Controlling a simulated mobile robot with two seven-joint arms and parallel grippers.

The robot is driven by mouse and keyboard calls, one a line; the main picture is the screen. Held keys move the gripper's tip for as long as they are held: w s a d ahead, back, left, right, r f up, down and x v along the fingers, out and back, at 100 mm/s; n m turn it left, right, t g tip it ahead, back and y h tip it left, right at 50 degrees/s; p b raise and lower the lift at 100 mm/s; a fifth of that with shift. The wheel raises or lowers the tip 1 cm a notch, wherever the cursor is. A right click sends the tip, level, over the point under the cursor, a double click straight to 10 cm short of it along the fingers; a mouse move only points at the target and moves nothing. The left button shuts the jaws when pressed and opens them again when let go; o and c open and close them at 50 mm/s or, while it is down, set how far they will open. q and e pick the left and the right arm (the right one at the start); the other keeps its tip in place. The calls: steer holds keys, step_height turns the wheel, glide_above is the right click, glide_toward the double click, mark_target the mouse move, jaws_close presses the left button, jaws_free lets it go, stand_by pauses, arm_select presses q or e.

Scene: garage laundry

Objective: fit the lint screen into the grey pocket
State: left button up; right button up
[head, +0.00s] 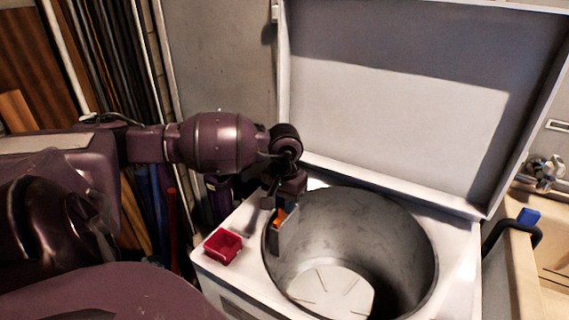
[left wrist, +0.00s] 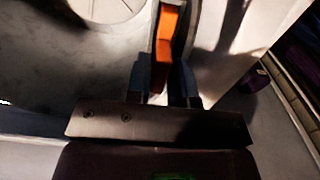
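The lint screen shows as a small orange piece (head: 280,216) at the left of the drum's rim, and in the left wrist view as an orange strip (left wrist: 165,45). The grey pocket (head: 286,240) stands at the left edge of the drum opening, directly below the orange piece. My left gripper (head: 281,206) reaches down over it, and its fingers (left wrist: 165,82) lie on both sides of the orange piece, closed on it. I cannot tell how deep the screen sits in the pocket. My right gripper is not in view.
The open washer drum (head: 405,240) lies to the right, under a raised white lid (head: 400,90). A red tray (head: 223,246) sits on the white top at the left front corner. A sink (head: 552,265) with a tap (head: 543,175) stands far right.

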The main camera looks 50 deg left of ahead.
arm_select(q)
steer(key=o, duration=0.3)
steer(key=shift+o, duration=0.2)
step_height(320, 180, up, 11)
steer(key=shift+p, duration=0.45)
steer(key=shift+f, duration=0.1)
stand_by(0.4)
